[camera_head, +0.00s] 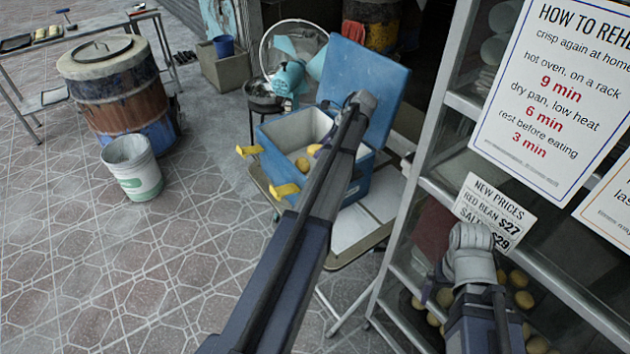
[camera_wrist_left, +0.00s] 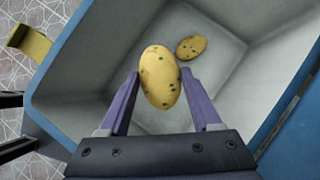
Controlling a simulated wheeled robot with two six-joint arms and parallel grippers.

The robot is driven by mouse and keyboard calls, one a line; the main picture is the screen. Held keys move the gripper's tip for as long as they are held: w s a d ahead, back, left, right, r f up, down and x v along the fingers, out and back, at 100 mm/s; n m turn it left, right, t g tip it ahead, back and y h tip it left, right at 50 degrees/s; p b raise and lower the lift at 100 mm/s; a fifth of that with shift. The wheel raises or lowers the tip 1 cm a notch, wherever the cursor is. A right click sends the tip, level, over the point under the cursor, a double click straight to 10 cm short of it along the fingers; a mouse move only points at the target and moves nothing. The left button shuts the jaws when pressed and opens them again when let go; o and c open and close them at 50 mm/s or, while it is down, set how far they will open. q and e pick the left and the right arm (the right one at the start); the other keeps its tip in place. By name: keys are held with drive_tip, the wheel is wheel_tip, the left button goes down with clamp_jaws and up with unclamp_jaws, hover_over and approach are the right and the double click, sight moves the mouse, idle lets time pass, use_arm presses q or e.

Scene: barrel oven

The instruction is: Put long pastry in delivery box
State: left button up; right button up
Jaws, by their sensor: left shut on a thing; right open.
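The held pastry (camera_wrist_left: 160,78) is oval, golden and flecked with green. My left gripper (camera_wrist_left: 160,74) is shut on it, with a purple finger on each side, over the open blue delivery box (camera_wrist_left: 75,55). In the head view the box (camera_head: 275,135) stands with its lid up, and my left arm hides part of it and most of the gripper. A second flecked pastry (camera_wrist_left: 191,47) lies on the pale box floor, apart from the held one.
The box rests on a folding stand (camera_head: 350,225). A glass display case (camera_head: 440,190) with pastries on its shelves stands close on the right. A barrel oven (camera_head: 115,90) and a white bucket (camera_head: 132,165) stand at the left. The tiled floor between is clear.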

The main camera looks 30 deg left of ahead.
use_arm(q)
drive_tip(key=shift+w+f+b, duration=0.25)
drive_tip(key=shift+f+b, duration=0.4)
drive_tip(key=shift+f, duration=0.3)
wheel_tip(320, 180, down, 10)
drive_tip(key=b, duration=1)
drive_tip(key=shift+f+b, duration=0.6)
drive_tip(key=o, duration=1.5)
drive_tip(key=shift+r, duration=0.15)
